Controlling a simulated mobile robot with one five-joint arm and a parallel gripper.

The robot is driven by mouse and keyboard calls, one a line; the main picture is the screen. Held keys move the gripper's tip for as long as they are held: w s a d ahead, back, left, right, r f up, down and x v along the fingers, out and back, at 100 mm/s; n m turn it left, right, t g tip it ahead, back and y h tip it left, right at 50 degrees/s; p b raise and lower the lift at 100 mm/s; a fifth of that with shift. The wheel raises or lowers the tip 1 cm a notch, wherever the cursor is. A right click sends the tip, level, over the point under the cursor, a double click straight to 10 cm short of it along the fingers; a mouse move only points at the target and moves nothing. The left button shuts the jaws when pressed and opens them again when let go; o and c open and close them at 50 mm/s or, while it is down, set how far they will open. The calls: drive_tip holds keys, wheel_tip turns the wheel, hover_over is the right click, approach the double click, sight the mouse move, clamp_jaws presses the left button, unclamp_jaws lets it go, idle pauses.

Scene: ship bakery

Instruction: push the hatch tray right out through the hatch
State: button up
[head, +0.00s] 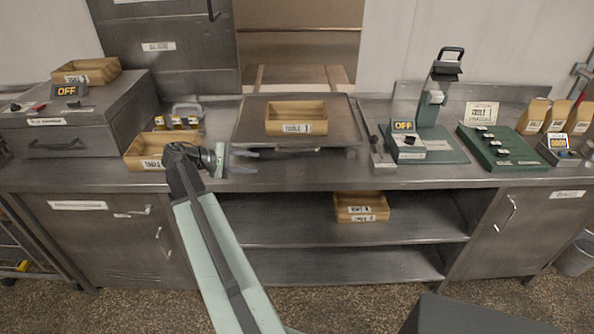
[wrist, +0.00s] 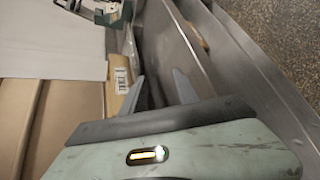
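The hatch tray (head: 345,125) is a flat dark metal tray on the counter, just in front of the open hatch (head: 300,42). A wooden box (head: 296,112) with a table label sits on it. My gripper (head: 256,162) is low over the counter at the tray's near left corner, its fingers pointing right. The fingers are apart, with nothing seen between them. In the wrist view the open fingertips (wrist: 158,74) point along the counter edge, with a labelled wooden box (wrist: 118,78) to their left. Whether a finger touches the tray cannot be told.
A wooden box (head: 145,152) stands left of my gripper on the counter, near a grey oven-like box (head: 75,125). A green-based device (head: 415,145) and a green panel (head: 500,150) stand to the right. Another wooden box (head: 361,207) is on the shelf below.

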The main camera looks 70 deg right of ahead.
sight(292, 151)
drive_tip(key=s+d+g, duration=0.1)
drive_tip(key=s+d, duration=0.1)
drive_tip(key=s+d+r+g, duration=0.1)
drive_tip(key=s+d, duration=0.1)
drive_tip(key=s+d+r+g, duration=0.1)
drive_tip(key=s, duration=0.2)
drive_tip(key=shift+s+d+r+m+b, duration=0.1)
drive_tip(key=shift+d+r+m+b, duration=0.1)
drive_tip(key=shift+d+m+b, duration=0.15)
drive_tip(key=b+x, duration=0.1)
drive_tip(key=x, duration=0.6)
drive_tip(key=shift+s+d+b, duration=0.25)
drive_tip(key=shift+b, duration=0.1)
drive_tip(key=shift+c, duration=0.4)
clamp_jaws()
drive_tip(key=shift+f, duration=0.1)
